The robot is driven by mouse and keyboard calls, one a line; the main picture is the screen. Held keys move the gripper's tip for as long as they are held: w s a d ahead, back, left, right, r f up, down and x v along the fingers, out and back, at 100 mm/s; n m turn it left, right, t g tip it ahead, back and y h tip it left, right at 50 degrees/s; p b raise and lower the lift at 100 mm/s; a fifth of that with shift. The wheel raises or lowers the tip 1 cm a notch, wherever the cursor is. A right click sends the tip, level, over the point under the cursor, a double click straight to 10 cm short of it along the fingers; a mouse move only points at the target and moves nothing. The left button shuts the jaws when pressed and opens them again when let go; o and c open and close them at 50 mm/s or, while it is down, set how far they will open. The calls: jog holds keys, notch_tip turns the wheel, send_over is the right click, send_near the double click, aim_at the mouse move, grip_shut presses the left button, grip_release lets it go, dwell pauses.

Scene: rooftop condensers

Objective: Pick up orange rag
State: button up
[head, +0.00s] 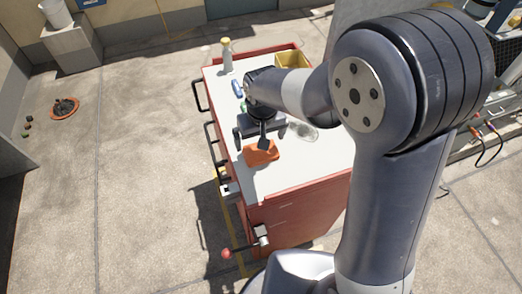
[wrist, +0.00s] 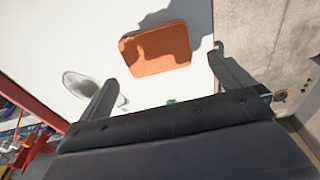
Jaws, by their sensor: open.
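The orange rag (head: 262,153) lies on the white top of a red cart, near its front left edge in the head view. It also shows in the wrist view (wrist: 156,48), as a folded rounded block with a shadow on it. My gripper (head: 262,140) is just behind and over the rag in the head view. In the wrist view my gripper (wrist: 160,68) has its two fingers wide apart, with the rag beyond and between them. My gripper is open and empty. I cannot tell its exact height above the cart top.
The red cart (head: 305,215) has side handles at left. A bottle (head: 227,57) and a yellow bin (head: 292,60) stand toward its back. A clear glass-like item (head: 303,131) lies right of my gripper.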

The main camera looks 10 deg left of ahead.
aim_at(261, 151)
jog(key=shift+w+f+p, duration=0.15)
jog(key=shift+f+p, duration=0.15)
jog(key=shift+f, duration=1.2)
jog(key=shift+w+f+p, duration=0.1)
jog(key=shift+f+p, duration=0.2)
jog(key=shift+f, duration=1.2)
jog(key=shift+c, duration=0.4)
jog(key=c, duration=0.6)
